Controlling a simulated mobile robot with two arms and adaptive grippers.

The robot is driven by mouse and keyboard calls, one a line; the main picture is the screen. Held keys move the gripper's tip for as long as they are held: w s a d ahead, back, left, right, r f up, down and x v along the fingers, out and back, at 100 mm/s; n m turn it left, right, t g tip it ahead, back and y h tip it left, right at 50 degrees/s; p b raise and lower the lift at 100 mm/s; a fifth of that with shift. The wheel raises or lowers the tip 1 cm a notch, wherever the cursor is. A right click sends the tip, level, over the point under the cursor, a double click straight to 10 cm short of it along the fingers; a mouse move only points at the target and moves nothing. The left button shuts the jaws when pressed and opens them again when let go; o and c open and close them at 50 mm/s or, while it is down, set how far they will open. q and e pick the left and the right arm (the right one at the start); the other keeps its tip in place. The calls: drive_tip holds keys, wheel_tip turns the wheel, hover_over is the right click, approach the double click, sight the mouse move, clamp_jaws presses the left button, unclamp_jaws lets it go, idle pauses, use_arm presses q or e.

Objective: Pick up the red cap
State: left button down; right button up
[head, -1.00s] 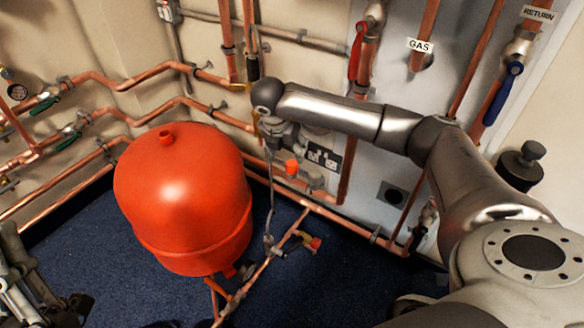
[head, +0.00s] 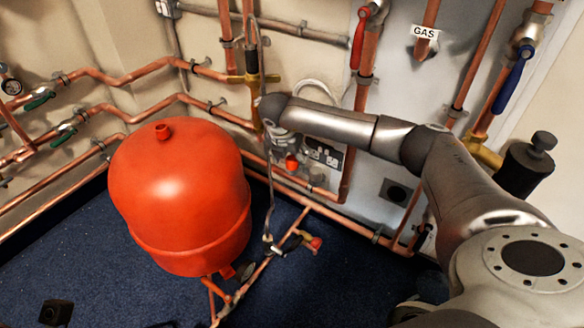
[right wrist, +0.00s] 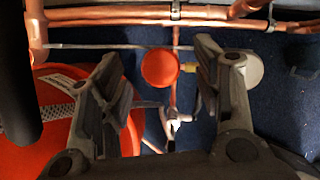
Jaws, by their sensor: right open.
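The red cap (right wrist: 160,68) shows from above as a round disc in the right wrist view, between the two fingers. In the head view the red cap (head: 291,162) is small and orange-red, just below the end of my right arm, in front of the pipes by the wall. My right gripper (right wrist: 160,56) is open, with one finger on each side of the cap in the picture. I cannot tell how far above it the fingertips are. In the head view my right gripper (head: 283,140) is small and partly hidden by its wrist. My left gripper is out of view.
A large red tank (head: 180,195) stands left of the right gripper. A thin grey pipe (head: 270,200) runs down close by it, and copper pipes line the wall. A small red-topped valve (head: 315,243) sits low on a branch pipe. Blue carpet (head: 340,290) is clear in front.

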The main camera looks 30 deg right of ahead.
drive_tip(key=shift+x, duration=0.9)
drive_tip(key=shift+c, duration=0.3)
drive_tip(key=c, duration=0.9)
drive_tip(key=shift+r, duration=0.2)
